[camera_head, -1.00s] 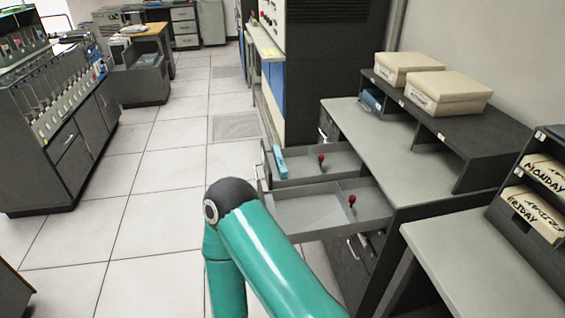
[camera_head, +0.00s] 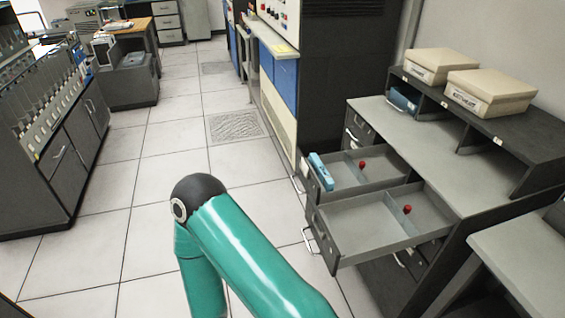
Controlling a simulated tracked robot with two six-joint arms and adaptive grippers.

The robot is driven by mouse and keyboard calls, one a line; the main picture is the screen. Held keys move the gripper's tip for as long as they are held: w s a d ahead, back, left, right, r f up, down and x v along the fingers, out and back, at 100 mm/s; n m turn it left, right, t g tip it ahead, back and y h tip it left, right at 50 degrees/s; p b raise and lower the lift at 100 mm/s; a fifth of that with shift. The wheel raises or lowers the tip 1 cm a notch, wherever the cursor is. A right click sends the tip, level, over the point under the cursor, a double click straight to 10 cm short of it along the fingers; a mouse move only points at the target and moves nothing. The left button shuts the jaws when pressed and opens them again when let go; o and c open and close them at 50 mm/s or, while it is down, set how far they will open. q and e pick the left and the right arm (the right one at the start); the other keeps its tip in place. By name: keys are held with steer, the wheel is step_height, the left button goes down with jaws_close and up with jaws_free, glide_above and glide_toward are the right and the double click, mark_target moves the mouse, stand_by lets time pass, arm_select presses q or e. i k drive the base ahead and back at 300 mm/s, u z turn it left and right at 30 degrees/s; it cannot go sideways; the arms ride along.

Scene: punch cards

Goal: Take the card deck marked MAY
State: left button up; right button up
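No label reading MAY can be made out. A blue card deck (camera_head: 321,171) lies at the left end of the farther open drawer (camera_head: 350,176). Another blue item (camera_head: 404,98) sits in the left cubby of the shelf on the desk. Two beige boxes, one farther (camera_head: 440,66) and one nearer (camera_head: 490,91), stand on top of that shelf; their labels are too small to read. One green arm of mine reaches in from the bottom, left of the drawers. Neither gripper shows in the view.
A nearer open drawer (camera_head: 372,228) juts out toward the aisle. Each open drawer holds a small red-topped piece. The grey desk top (camera_head: 440,150) is mostly clear. Tiled floor (camera_head: 150,190) is free to the left, with a machine cabinet (camera_head: 60,160) at far left.

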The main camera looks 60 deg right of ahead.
mark_target(326, 179)
steer(key=u, duration=0.1)
steer(key=i, duration=1.9)
steer(key=z, duration=2.8)
steer(key=i, duration=0.35)
steer(key=z, duration=0.8)
steer(key=i, duration=0.85)
steer(key=u, duration=0.55)
